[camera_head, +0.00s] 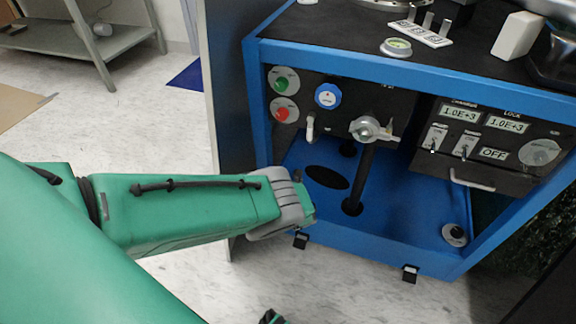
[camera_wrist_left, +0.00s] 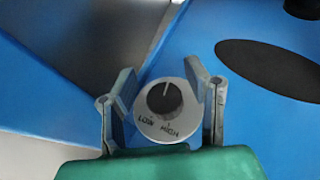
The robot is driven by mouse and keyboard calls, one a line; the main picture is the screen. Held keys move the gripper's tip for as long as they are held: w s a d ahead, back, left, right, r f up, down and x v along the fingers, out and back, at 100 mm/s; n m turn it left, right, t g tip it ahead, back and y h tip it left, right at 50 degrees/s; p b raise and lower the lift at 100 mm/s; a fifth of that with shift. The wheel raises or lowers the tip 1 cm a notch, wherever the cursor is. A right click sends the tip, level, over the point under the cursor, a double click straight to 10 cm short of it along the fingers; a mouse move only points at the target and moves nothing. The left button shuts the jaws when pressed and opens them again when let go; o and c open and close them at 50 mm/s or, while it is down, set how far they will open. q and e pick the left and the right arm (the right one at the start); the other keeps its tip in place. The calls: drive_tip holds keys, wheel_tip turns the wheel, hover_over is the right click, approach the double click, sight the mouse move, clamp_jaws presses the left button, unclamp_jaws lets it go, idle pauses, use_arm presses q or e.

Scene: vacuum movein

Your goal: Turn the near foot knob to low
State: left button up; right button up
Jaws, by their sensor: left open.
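The near foot knob (camera_wrist_left: 164,97) is a black dial with a white line on a round pale plate marked LOW at lower left and HIGH at lower right. In the left wrist view its white line points up, slightly right, away from both words. My left gripper (camera_wrist_left: 162,95) is open, with one finger on each side of the plate; whether they touch it I cannot tell. In the head view my left gripper (camera_head: 306,203) is over the left side of the blue lower shelf, its fingers and the near knob hidden behind my arm.
A second foot knob (camera_head: 454,235) is at the shelf's right. The blue frame (camera_head: 375,252) has a dark oval hole (camera_head: 326,177) and a post (camera_head: 362,175) near the gripper. A panel with a valve handle (camera_head: 368,129) and buttons is above.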

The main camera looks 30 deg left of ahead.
use_arm(q)
wheel_tip(320, 180, up, 7)
drive_tip(key=shift+w+a+f, duration=0.1)
drive_tip(key=shift+w+a, duration=0.05)
drive_tip(key=shift+r, duration=0.5)
drive_tip(key=shift+f, duration=0.1)
